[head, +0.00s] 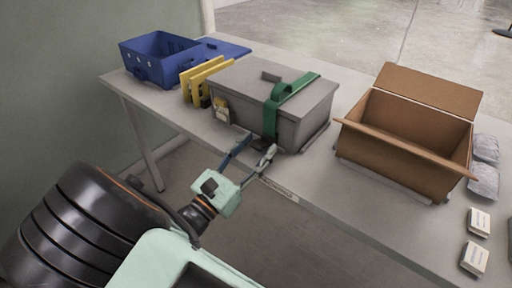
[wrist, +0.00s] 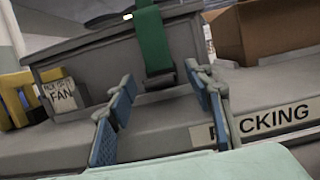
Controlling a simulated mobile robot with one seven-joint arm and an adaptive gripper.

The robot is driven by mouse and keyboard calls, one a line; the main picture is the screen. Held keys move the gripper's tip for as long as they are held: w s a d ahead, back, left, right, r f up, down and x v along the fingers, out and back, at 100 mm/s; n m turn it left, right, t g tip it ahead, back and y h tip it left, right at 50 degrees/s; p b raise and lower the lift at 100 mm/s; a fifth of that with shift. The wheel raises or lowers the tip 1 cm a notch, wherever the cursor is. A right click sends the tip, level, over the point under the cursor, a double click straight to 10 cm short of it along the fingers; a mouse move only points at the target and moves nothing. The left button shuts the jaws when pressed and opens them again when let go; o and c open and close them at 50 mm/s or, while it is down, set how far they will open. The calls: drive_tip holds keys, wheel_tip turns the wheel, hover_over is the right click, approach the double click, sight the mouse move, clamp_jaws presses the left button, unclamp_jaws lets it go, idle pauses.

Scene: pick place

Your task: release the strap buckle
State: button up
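A green strap (head: 274,108) runs over the lid and down the front of a grey lidded box (head: 240,100) on the table. The strap's dark buckle (head: 260,143) is at the box's lower front. In the wrist view the green strap (wrist: 152,40) hangs down the box front, and the dark buckle (wrist: 160,79) shows at its lower end. My gripper (head: 254,160) is in front of the box at the table's near edge. In the wrist view my gripper (wrist: 160,82) has its fingers spread apart with nothing between them, the buckle lying beyond.
An open cardboard box (head: 405,140) stands right of the grey box. A blue bin (head: 160,58) and yellow holders (head: 200,82) are on the left. A small label card (wrist: 61,95) leans by the grey box. Grey packets (head: 484,165) and small white boxes (head: 477,240) lie at the right.

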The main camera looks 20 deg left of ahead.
drive_tip(key=v, duration=1.2)
drive_tip(key=shift+a, duration=0.1)
drive_tip(key=shift+c, duration=0.2)
